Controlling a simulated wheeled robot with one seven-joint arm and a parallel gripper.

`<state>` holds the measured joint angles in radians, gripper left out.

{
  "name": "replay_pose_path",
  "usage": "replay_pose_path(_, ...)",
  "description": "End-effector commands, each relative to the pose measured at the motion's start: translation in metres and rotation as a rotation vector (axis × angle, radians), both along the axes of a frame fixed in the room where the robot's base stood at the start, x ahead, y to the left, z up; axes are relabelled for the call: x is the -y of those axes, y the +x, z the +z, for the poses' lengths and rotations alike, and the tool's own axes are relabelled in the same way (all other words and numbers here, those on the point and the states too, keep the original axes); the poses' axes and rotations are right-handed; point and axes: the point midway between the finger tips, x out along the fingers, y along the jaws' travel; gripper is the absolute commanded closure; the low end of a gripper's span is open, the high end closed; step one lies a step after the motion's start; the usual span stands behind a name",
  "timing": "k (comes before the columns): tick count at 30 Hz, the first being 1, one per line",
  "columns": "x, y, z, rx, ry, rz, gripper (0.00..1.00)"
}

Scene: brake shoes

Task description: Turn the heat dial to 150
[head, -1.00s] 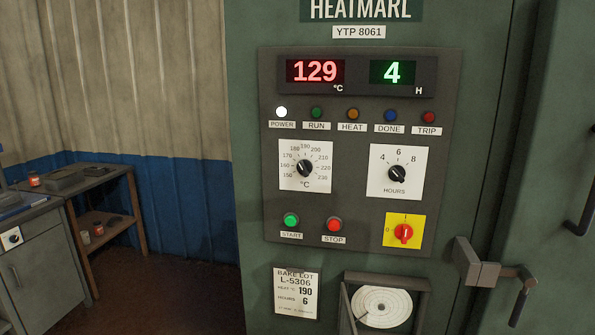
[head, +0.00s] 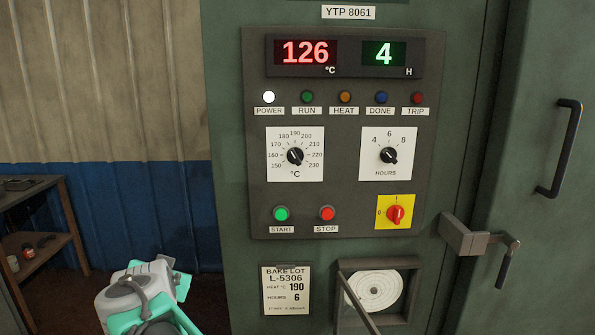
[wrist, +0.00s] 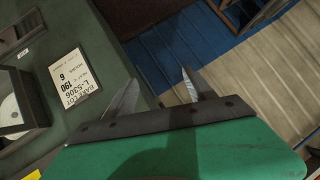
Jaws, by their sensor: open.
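The heat dial (head: 295,156) is a round black knob on a white square plate marked 150 to 230 °C, left of centre on the grey control panel (head: 341,236). Its pointer is too small to read surely. The red temperature display (head: 305,52) above it reads 126. Part of my arm shows at the lower left of the head view, below and left of the dial and apart from it; its fingertips cannot be made out there. In the wrist view my gripper (wrist: 158,92) is open, with nothing between its two fingers. The dial cannot be seen there.
The hours dial (head: 388,156) sits right of the heat dial. Start (head: 281,214) and stop (head: 327,213) buttons and a red switch (head: 395,213) lie below. A bake card (head: 286,290), chart recorder (head: 376,289) and door latch (head: 465,237) are lower. A wooden bench (head: 35,235) stands left.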

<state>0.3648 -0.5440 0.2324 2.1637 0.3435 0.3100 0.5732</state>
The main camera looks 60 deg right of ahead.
Motion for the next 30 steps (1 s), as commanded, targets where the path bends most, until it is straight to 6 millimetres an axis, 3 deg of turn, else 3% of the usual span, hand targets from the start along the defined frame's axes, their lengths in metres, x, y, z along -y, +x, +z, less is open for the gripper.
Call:
replay_pose_path(1,0.064,-0.016,0.021,0.164,-0.039,-0.199,0.36)
replay_pose_path(3,0.135,-0.052,0.068,0.402,-0.119,-0.425,0.36)
replay_pose_path(6,0.197,-0.111,0.126,0.676,-0.246,-0.634,0.36)
replay_pose_path(7,0.208,-0.127,0.139,0.738,-0.282,-0.671,0.36)
replay_pose_path(9,0.224,-0.155,0.162,0.843,-0.347,-0.729,0.36)
replay_pose_path(12,0.233,-0.171,0.181,0.912,-0.39,-0.757,0.36)
replay_pose_path(24,0.297,-0.162,0.196,0.914,-0.39,-0.755,0.36)
replay_pose_path(30,0.306,-0.16,0.196,0.915,-0.388,-0.752,0.36)
